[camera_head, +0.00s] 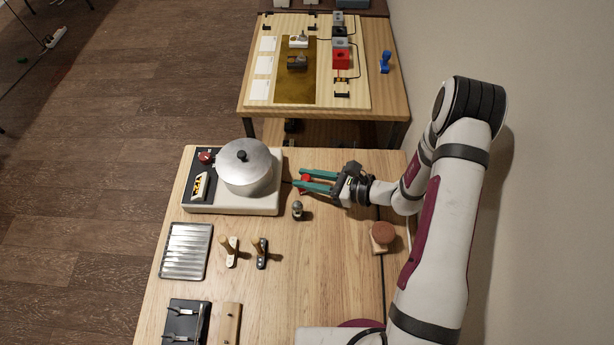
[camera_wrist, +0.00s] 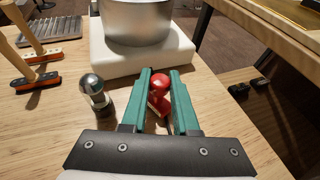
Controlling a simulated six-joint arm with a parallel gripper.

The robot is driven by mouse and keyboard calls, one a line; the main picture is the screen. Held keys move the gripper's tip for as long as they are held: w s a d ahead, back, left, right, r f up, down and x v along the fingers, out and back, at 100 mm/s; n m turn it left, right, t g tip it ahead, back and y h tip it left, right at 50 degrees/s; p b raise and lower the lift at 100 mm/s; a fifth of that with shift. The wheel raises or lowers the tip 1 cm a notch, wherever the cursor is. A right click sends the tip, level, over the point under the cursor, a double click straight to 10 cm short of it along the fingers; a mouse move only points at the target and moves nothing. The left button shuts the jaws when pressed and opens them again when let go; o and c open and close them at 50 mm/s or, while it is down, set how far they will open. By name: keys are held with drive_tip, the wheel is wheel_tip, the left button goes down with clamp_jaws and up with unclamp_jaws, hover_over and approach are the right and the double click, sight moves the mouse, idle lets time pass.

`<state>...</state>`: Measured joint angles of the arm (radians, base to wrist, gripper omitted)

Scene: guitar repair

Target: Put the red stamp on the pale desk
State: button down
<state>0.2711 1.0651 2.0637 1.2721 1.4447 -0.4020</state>
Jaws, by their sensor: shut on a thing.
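The red stamp (camera_wrist: 159,84) stands between the two green fingers of my gripper (camera_wrist: 160,78), close to the pot's base, in the wrist view. In the head view the red stamp (camera_head: 305,179) shows as a small red spot between the fingertips of my gripper (camera_head: 302,181). The fingers are shut on it; I cannot tell whether it still touches the wooden table. The pale desk (camera_head: 385,108) stands at the back, with a board and a blue stamp (camera_head: 385,62) on it.
A metal pot (camera_head: 244,168) on a white base (camera_head: 232,207) stands just left of my gripper. A metal-topped knob (camera_head: 297,209) stands close in front. A gap separates the table and the desk.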

drive_tip(key=c, duration=0.7)
unclamp_jaws()
